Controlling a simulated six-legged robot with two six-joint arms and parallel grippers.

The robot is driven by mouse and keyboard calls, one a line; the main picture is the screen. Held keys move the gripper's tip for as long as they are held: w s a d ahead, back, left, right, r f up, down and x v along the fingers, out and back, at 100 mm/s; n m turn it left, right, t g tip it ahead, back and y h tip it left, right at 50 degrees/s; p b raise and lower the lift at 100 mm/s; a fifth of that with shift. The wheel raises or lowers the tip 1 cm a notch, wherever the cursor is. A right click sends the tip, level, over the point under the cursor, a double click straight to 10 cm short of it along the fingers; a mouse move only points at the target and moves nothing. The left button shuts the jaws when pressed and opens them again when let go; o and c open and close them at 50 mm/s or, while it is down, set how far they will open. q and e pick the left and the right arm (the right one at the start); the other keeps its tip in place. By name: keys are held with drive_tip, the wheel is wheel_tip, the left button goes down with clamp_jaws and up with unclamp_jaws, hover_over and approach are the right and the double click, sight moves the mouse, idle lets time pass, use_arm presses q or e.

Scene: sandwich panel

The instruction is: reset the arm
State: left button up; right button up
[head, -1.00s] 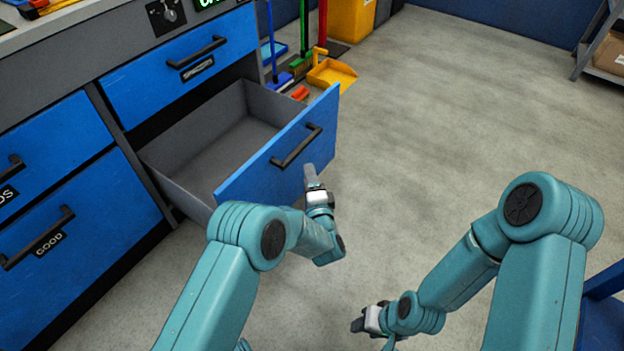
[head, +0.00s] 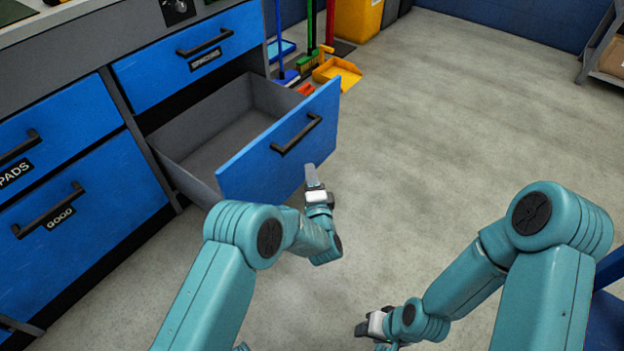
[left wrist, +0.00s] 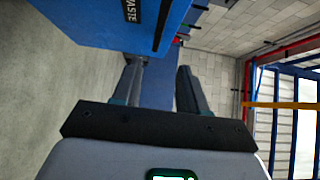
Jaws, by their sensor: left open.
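My left gripper (head: 314,178) is in front of the pulled-out blue drawer (head: 262,168), close to its lower right part in the head view. In the left wrist view its two fingers (left wrist: 160,85) stand apart with nothing between them. A blue front with a black handle and a label ending in "ASTE" (left wrist: 131,10) is beyond them. The black drawer handle (head: 297,135) is free of the gripper. The drawer looks empty where I see inside. My right gripper (head: 366,327) is low at the bottom of the head view; its fingers are too small to judge.
A closed drawer labelled SPACERS (head: 187,55) is above the open one. Closed fronts labelled PADS (head: 50,140) and GOOD (head: 75,215) are at left. The floor (head: 440,130) at right is clear. A blue frame (head: 606,310) is at lower right.

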drive_tip(key=shift+s+d, duration=0.1)
drive_tip(key=shift+s, duration=0.05)
idle(0.3)
use_arm(q)
drive_tip(key=shift+f, duration=0.1)
drive_tip(key=s+a+f+n+g+h, duration=0.4)
drive_tip(key=s+a+f+n+g, duration=0.5)
drive_tip(key=s+f, duration=0.35)
drive_tip(key=s+a+f+n+g+h, duration=0.1)
drive_tip(key=s+n+g, duration=0.35)
drive_tip(key=s, duration=0.65)
drive_tip(key=s+a+n+g+h, duration=0.25)
drive_tip(key=s+n, duration=0.25)
drive_tip(key=s, duration=0.6)
drive_tip(key=s+d+r+p, duration=0.1)
drive_tip(key=r+p, duration=1.6)
drive_tip(key=s+d+r+g+p, duration=0.1)
drive_tip(key=s+r+p, duration=0.1)
drive_tip(key=r+p, duration=1.5)
drive_tip(key=shift+p, duration=0.4)
use_arm(e)
wheel_tip(320, 180, up, 34)
drive_tip(key=s+a, duration=0.1)
drive_tip(key=s, duration=0.1)
drive_tip(key=shift+a+n+g, duration=0.25)
drive_tip(key=shift+n+g, duration=0.05)
drive_tip(key=shift+g, duration=0.1)
use_arm(q)
drive_tip(key=shift+m, duration=0.25)
